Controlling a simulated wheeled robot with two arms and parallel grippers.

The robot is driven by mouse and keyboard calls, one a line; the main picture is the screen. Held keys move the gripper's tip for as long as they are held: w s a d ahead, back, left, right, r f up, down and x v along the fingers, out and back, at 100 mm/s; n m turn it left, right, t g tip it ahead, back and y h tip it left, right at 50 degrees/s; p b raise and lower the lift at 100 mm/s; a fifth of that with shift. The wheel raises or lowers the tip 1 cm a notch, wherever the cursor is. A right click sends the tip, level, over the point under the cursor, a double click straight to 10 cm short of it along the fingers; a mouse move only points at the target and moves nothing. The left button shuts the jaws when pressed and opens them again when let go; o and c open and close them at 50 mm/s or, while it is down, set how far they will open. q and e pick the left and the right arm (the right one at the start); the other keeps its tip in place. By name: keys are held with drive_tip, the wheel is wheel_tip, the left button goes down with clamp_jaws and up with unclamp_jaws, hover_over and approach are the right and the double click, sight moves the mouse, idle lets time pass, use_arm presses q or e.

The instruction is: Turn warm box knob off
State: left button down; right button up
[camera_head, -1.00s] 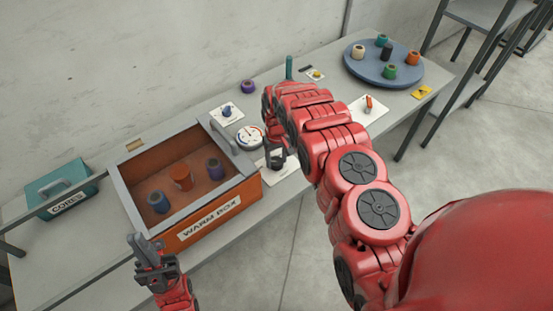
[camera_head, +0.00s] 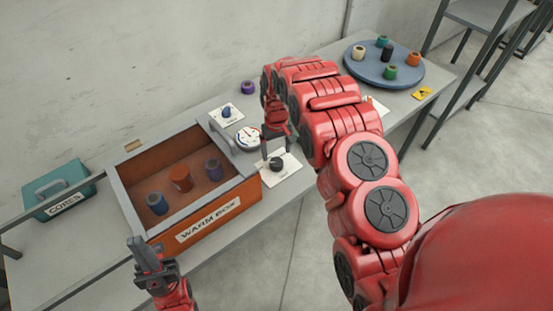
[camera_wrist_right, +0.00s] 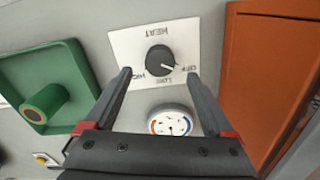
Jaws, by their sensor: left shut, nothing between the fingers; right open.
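The warm box knob (camera_head: 277,164) is a dark round knob on a white plate (camera_head: 291,170) beside the orange warm box (camera_head: 208,225). In the right wrist view the knob (camera_wrist_right: 160,59) sits on a plate marked HEAT, with labels including OFF. Its white mark points to the lower right, toward the OFF label. My right gripper (camera_wrist_right: 159,75) is open, its fingers on either side of the knob in that view; it seems to be above the plate, and I cannot tell whether it touches the knob. My left gripper (camera_head: 142,254) is shut and empty at the box's front left.
A white dial gauge (camera_head: 249,138) is beside the knob plate. Several cores stand in the box. A teal CORES bin (camera_head: 55,186) is left, a blue round tray (camera_head: 385,70) far right. A green tray (camera_wrist_right: 45,85) shows in the wrist view.

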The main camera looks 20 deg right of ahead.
wheel_tip(320, 180, up, 6)
drive_tip(key=p, duration=0.3)
wheel_tip(320, 180, up, 6)
drive_tip(key=p, duration=0.7)
hover_over(276, 162)
